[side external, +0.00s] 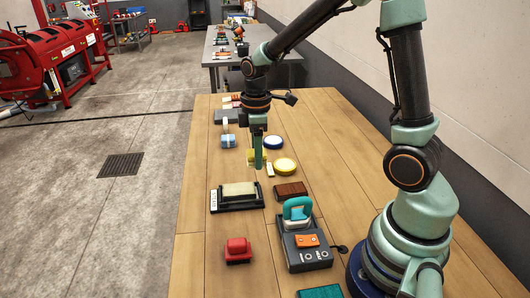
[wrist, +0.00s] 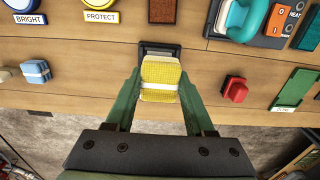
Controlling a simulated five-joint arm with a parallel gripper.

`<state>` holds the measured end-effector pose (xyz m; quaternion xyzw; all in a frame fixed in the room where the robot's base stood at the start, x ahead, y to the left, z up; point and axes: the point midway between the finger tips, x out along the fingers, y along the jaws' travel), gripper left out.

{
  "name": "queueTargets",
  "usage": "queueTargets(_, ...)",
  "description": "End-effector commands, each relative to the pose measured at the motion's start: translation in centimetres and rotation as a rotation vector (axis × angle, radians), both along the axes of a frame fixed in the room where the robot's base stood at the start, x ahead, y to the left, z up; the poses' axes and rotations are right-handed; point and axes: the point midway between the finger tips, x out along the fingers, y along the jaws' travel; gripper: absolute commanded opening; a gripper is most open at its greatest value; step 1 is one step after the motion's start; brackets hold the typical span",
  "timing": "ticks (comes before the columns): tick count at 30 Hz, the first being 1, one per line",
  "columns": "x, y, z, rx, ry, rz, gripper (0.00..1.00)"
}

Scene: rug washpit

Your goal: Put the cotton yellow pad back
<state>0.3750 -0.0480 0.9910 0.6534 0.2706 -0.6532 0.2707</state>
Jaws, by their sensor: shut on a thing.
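My gripper (wrist: 157,95) is shut on a yellow pad (wrist: 160,70) with a white band around its middle. Its two green fingers press the pad's sides in the wrist view. In the side view my gripper (side external: 258,166) is over the table, just behind a black holder (side external: 222,207) with a pale cream block or surface on it. A little yellow shows at the gripper there, but the pad is mostly hidden. In the wrist view the pad covers much of the black holder (wrist: 174,50); whether they touch I cannot tell.
A brown block (side external: 291,189) and yellow disc (side external: 285,167) lie right of the holder. A blue banded pad (side external: 228,141) and blue disc (side external: 273,142) are behind. A red block (side external: 238,250) and teal-handled device (side external: 300,215) stand nearer. The left front table is clear.

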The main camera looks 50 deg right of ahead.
Motion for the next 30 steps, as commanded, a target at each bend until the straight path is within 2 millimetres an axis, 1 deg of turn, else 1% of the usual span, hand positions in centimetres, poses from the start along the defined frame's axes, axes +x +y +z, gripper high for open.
queueTargets(2, 0.0, 0.1, 0.0, 0.0, 0.0, 0.0, 0.09)
queueTargets(5, 0.1, 1.1, 0.7, -0.001, -0.004, 0.005, 0.09)
queueTargets(8, 0.2, 3.4, 2.3, 0.0, -0.007, 0.009, 0.09)
queueTargets(9, 0.1, 4.5, 3.1, 0.0, -0.008, 0.01, 0.09)
queueTargets(12, -0.4, 7.4, 5.1, 0.001, -0.008, 0.011, 0.09)
queueTargets(15, -1.1, 9.7, 6.8, 0.001, -0.006, 0.009, 0.09)
queueTargets(19, -1.8, 11.5, 8.0, 0.001, -0.004, 0.005, 0.09)
queueTargets(21, -2.1, 11.8, 7.8, 0.0, 0.0, 0.002, 0.09)
queueTargets(23, -2.2, 12.0, 7.1, -0.001, 0.004, 0.001, 0.09)
queueTargets(26, -2.3, 11.9, 4.8, -0.001, 0.008, 0.0, 0.09)
queueTargets(30, -2.2, 11.9, 1.4, -0.002, 0.008, 0.0, 0.09)
